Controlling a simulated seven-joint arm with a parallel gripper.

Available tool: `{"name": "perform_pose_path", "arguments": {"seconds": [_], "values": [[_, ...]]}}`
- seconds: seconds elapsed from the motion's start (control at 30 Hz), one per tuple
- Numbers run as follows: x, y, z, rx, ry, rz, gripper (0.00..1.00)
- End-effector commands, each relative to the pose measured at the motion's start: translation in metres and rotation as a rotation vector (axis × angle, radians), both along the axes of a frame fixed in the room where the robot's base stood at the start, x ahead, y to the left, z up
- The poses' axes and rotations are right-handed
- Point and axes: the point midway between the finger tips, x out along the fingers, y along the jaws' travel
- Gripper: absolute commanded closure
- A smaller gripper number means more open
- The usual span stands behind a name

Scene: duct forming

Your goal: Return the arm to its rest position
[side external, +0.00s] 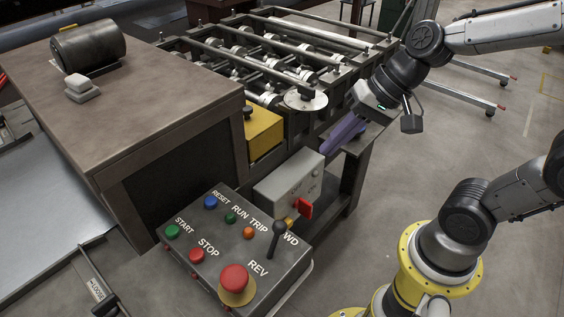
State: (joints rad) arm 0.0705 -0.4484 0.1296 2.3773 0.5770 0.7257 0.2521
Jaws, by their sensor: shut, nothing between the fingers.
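My gripper (328,150) has purple fingers and points down to the left from my wrist. It is shut and empty. Its tips are in front of the forming machine's right side, above and behind the grey switch box (287,186). I cannot tell whether the tips touch anything. My arm reaches in from the right, and part of it is cut off by the picture's edge.
A control panel (222,255) with coloured buttons, a black lever (277,240) and a red mushroom button (234,279) stands in front. The roller machine (270,60) and brown cabinet (150,110) stand behind and left. Clear floor (500,140) lies right.

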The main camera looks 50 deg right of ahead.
Motion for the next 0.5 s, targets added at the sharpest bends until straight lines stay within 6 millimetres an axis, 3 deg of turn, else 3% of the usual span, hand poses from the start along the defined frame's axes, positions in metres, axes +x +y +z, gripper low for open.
{"name": "perform_pose_path", "arguments": {"seconds": [0.1, 0.23, 0.4, 0.5], "values": [[-0.037, -0.009, 0.022, -0.196, -0.135, 0.191, 1.00], [-0.070, -0.032, 0.029, -0.430, -0.212, 0.362, 1.00], [-0.086, -0.059, 0.019, -0.609, -0.168, 0.489, 1.00], [-0.089, -0.063, 0.017, -0.643, -0.151, 0.528, 1.00]]}}
